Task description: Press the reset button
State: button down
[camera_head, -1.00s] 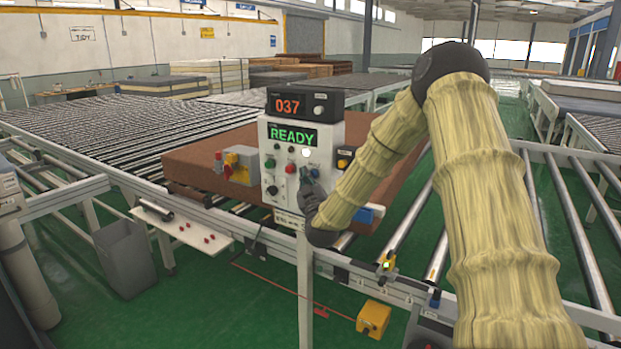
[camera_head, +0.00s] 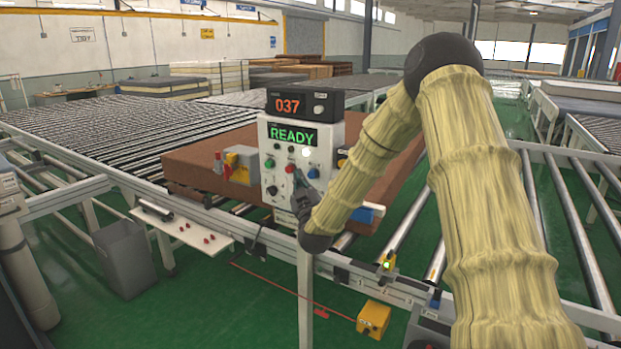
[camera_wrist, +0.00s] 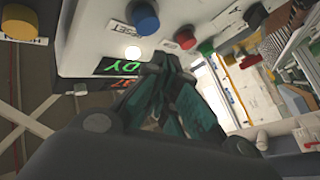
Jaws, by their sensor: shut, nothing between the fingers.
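The control panel (camera_head: 273,193) is a white box with a green READY display (camera_head: 292,135). The reset button is the blue round one (camera_head: 314,173); in the wrist view the blue button (camera_wrist: 143,17) has a RESET label (camera_wrist: 114,29) beside it. A red button (camera_head: 290,169) sits to its left. My gripper (camera_head: 297,174) is in front of the panel's lower part, with its tips near the red and blue buttons. In the wrist view my gripper's fingers (camera_wrist: 167,63) are together and empty, apart in the picture from the blue button. Their depth to the panel is unclear.
A counter box (camera_head: 302,103) showing 037 tops the panel. A brown mattress (camera_head: 205,160) lies behind it on the roller conveyor (camera_head: 75,125). A yellow sensor box (camera_head: 373,318) stands low in front. A grey bin (camera_head: 124,260) is at left.

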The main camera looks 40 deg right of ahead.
jog(key=shift+s+a, duration=0.35)
jog(key=shift+a, duration=0.45)
jog(key=shift+s+a, duration=0.3)
jog(key=shift+a, duration=0.45)
